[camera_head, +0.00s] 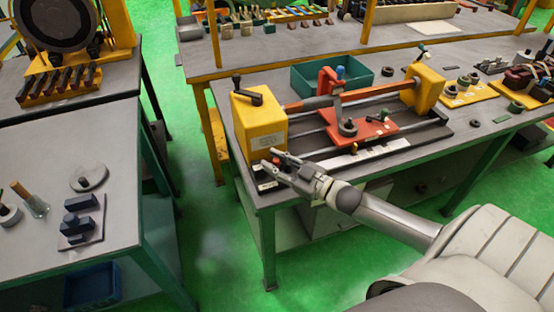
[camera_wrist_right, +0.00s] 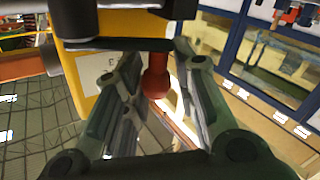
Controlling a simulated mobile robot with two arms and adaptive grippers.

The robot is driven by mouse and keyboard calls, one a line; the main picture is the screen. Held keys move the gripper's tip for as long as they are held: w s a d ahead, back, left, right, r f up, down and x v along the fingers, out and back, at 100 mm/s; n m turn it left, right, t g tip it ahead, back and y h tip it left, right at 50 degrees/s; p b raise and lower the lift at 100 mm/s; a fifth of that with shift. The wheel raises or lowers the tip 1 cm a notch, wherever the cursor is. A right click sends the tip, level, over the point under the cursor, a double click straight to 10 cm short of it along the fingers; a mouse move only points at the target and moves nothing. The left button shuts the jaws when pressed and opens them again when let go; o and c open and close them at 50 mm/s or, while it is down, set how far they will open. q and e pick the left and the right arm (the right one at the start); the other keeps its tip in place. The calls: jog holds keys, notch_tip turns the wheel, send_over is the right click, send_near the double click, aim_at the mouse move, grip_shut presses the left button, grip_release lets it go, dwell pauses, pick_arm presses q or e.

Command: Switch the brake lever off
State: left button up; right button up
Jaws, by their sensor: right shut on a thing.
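The winding machine has a yellow box (camera_head: 259,122) at its left end, and a black crank handle sits on top of it. My right gripper (camera_head: 272,160) is at the lower front of this box. In the right wrist view a red knob (camera_wrist_right: 156,80), which I take to be the brake lever's, stands between the fingers of my right gripper (camera_wrist_right: 157,90). The fingers are closed around it, one on each side. The lever's lower part is hidden by the fingers. In the head view the lever is mostly hidden by the gripper. My left gripper is not in view.
A red carriage (camera_head: 362,131) sits on the machine's rails, and a second yellow box (camera_head: 423,88) stands at their right end. A green bin (camera_head: 332,74) is behind. A grey side table (camera_head: 60,160) with small parts is at left, across a green floor gap.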

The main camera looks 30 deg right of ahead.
jog(key=m+h, duration=0.1)
jog(key=w+m+h+p, duration=0.1)
jog(key=t+h+p, duration=0.1)
jog(key=h, duration=0.1)
jog(key=shift+w+d+r+m, duration=0.1)
jog(key=shift+w+r+m, duration=0.1)
jog(key=shift+r+m, duration=0.15)
jog(key=shift+w+f+m+h+p, duration=0.1)
jog(key=shift+w+m+h+p, duration=0.15)
jog(key=shift+m+h, duration=0.5)
jog(key=shift+w+f+m+h+p, duration=0.1)
jog(key=shift+w+m+h, duration=0.2)
jog(key=shift+h, duration=0.85)
jog(key=shift+d, duration=0.1)
jog(key=shift+d+r+m+t+h, duration=0.15)
jog(key=shift+m+t+h, duration=0.15)
jog(key=shift+h, duration=0.2)
jog(key=o, duration=0.7)
jog(key=shift+o, duration=1.1)
jog(key=shift+f, duration=0.2)
